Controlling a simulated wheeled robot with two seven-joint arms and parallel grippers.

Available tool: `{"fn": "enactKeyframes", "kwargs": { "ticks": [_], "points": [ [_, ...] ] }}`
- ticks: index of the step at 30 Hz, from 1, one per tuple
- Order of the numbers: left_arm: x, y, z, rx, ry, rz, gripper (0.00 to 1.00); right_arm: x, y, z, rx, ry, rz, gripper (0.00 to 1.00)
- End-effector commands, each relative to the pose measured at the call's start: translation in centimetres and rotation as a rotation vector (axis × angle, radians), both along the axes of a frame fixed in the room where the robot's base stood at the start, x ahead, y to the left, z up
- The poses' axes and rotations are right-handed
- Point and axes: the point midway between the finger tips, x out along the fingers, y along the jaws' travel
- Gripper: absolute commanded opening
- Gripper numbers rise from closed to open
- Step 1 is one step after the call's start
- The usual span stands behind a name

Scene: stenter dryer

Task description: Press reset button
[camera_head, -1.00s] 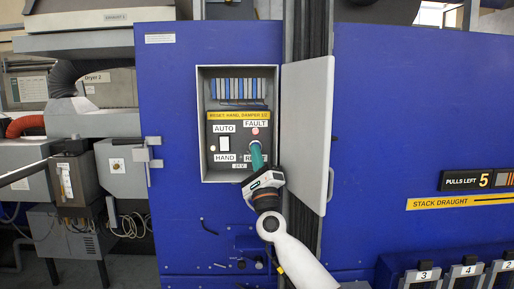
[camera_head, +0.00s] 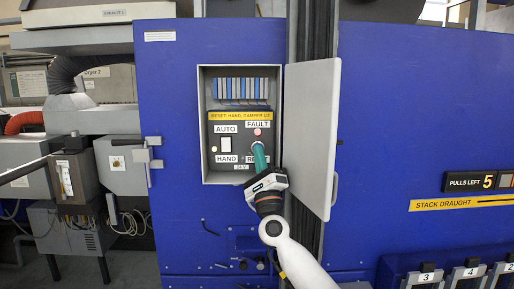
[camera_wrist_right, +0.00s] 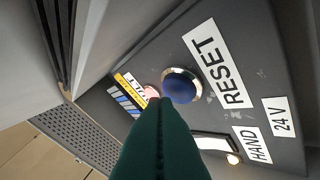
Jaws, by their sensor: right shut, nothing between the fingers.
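The reset button is a round blue button (camera_wrist_right: 181,86) with a metal ring, beside its RESET label (camera_wrist_right: 218,65) in the right wrist view. In the head view it is largely hidden behind my fingers. My right gripper (camera_head: 258,147) is shut and empty, its green fingers reaching into the open control box. In the right wrist view its fingertips (camera_wrist_right: 153,102) appear just beside the button, toward the pink-red FAULT lamp (camera_wrist_right: 152,91). I cannot tell whether they touch anything. My left gripper is not in view.
The control box (camera_head: 205,90) is recessed in a blue cabinet. Its grey door (camera_head: 309,130) stands open to the right, close to my right gripper. An AUTO/HAND switch (camera_head: 226,144) is left of the fingers. A lit FAULT lamp (camera_head: 257,131) is above them.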

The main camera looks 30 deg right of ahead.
Motion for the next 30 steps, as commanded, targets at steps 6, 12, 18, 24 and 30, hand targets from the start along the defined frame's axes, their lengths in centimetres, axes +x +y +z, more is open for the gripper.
{"fn": "enactKeyframes", "kwargs": {
  "ticks": [6,12,18,24,30],
  "points": [
    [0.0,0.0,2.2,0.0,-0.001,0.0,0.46,-1.9,1.3,0.2,0.001,0.003,0.004,0.0],
    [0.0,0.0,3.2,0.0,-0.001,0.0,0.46,-3.3,2.3,-0.1,0.0,0.005,0.006,0.0],
    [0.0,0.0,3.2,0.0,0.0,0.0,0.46,-3.6,2.5,-0.3,0.001,0.007,0.005,0.0],
    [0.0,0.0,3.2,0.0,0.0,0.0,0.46,-3.5,2.5,-0.4,0.001,0.007,0.006,0.0],
    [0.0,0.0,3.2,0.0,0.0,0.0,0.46,-3.5,2.5,-0.4,0.002,0.007,0.006,0.0]
  ]
}}
